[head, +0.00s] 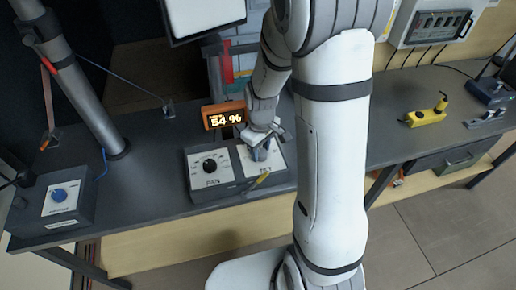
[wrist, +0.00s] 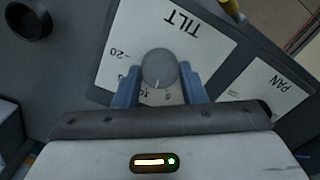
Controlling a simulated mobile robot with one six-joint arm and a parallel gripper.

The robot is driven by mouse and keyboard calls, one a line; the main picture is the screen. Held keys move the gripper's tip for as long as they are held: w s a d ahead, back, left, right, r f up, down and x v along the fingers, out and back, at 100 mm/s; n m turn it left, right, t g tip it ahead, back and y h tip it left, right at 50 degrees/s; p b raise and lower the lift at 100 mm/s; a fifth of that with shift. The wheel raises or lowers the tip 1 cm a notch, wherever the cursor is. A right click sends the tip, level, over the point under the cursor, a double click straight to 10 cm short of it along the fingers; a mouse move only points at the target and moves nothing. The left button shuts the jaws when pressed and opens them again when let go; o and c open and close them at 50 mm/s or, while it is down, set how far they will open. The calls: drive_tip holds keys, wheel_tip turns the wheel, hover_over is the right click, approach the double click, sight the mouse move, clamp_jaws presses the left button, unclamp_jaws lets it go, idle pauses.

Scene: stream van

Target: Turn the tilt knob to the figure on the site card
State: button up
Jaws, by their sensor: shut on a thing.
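The tilt knob (wrist: 160,66) is a grey round knob on a white plate marked TILT (wrist: 150,30) in the wrist view. A pale pointer mark shows on its lower side, among printed figures; -20 reads clearly, the others are partly covered. My gripper (wrist: 159,80) has its two blue fingers on either side of the knob, shut on it. In the head view my gripper (head: 261,150) is over the right half of the control box (head: 226,189) and hides most of the knob. I cannot make out a site card in either view.
A black pan knob (head: 210,165) is on the box's left half. An orange display (head: 223,116) behind reads about 54 %. A yellow pen-like thing (head: 260,180) lies at the front edge. A blue-knob box (head: 62,199) stands left, a yellow tool (head: 425,114) right.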

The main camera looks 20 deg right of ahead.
sight(261, 153)
drive_tip(key=shift+s+f, duration=0.15)
drive_tip(key=shift+s, duration=0.1)
drive_tip(key=o, duration=0.8)
drive_tip(key=shift+d, duration=0.1)
drive_tip(key=shift+o, duration=0.9)
drive_tip(key=shift+w, duration=0.1)
drive_tip(key=shift+w+r, duration=0.1)
drive_tip(key=shift+r, duration=0.25)
wheel_tip(261, 153, up, 7)
drive_tip(key=shift+r, duration=0.15)
